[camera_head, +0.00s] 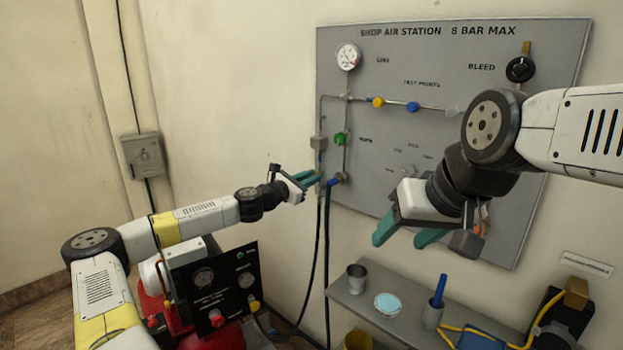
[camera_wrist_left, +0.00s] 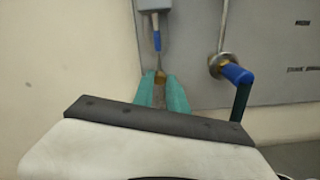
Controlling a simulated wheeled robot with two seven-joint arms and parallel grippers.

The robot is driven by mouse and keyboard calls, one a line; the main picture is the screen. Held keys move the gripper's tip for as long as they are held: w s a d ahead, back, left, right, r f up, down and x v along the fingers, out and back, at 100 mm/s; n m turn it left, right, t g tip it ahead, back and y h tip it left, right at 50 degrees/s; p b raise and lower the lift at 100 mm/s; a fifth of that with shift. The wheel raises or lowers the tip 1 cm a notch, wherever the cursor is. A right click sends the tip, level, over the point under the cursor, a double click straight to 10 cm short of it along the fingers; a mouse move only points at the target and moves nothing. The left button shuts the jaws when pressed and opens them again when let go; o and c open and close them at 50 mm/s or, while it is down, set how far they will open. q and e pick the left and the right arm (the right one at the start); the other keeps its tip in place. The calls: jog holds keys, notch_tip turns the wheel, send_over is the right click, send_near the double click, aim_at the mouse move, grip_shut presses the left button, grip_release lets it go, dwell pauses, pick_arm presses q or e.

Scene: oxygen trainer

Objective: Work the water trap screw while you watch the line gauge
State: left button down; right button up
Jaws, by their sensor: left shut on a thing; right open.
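The line gauge (camera_head: 348,57) is a round white dial at the upper left of the grey panel; its reading is too small to tell. The water trap (camera_head: 318,143) is a small grey housing on the panel's left edge, also at the top of the left wrist view (camera_wrist_left: 153,5). Its brass screw (camera_wrist_left: 160,78) hangs below it. My left gripper (camera_head: 317,177) is shut on the screw, its teal fingers (camera_wrist_left: 160,88) on either side of it. My right gripper (camera_head: 405,238) is open and empty, in front of the panel's lower part.
A blue-handled valve (camera_wrist_left: 238,74) sits just right of the left fingers. Hoses hang below. A shelf (camera_head: 365,312) holds a metal cup (camera_head: 356,277), a round blue-topped tin (camera_head: 388,304) and a blue-handled tool (camera_head: 439,290). A black-panelled red machine (camera_head: 215,285) stands lower left.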

pick_arm(q)
jog(key=m, duration=1.1)
jog(key=shift+s+f+m, duration=0.1)
jog(key=shift+m, duration=0.3)
dwell(0.3)
jog(key=c, duration=1.3)
grip_release()
jog(key=shift+c, duration=0.2)
jog(key=v, duration=0.7)
jog(key=shift+s+a, duration=0.2)
jog(key=shift+s, duration=0.05)
